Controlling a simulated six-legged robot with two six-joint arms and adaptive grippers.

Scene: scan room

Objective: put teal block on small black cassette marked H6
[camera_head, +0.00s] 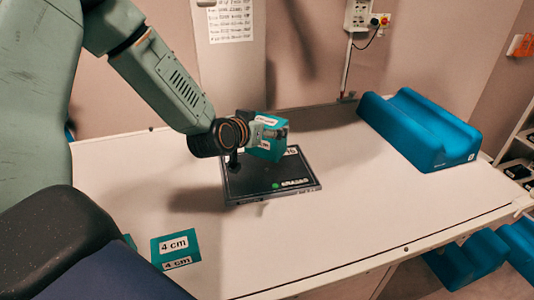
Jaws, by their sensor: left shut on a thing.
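The small black cassette (298,182) lies flat on the white table. White marks show near its front edge, and the end of a label shows at its back right. A teal block (257,152) with white labels is in my left gripper (268,136), over the back part of the cassette. My left gripper is shut on this block and hides part of it. I cannot tell whether the block touches the cassette. Another teal block (176,247), marked 4 cm, stands on the table at the front left. My right gripper is not in view.
A large blue cushion (415,127) with a groove lies at the table's back right. More blue cushions (466,258) are below the table's right edge. A wall box with a red button (367,17) hangs behind. The table (350,215) is clear right of the cassette.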

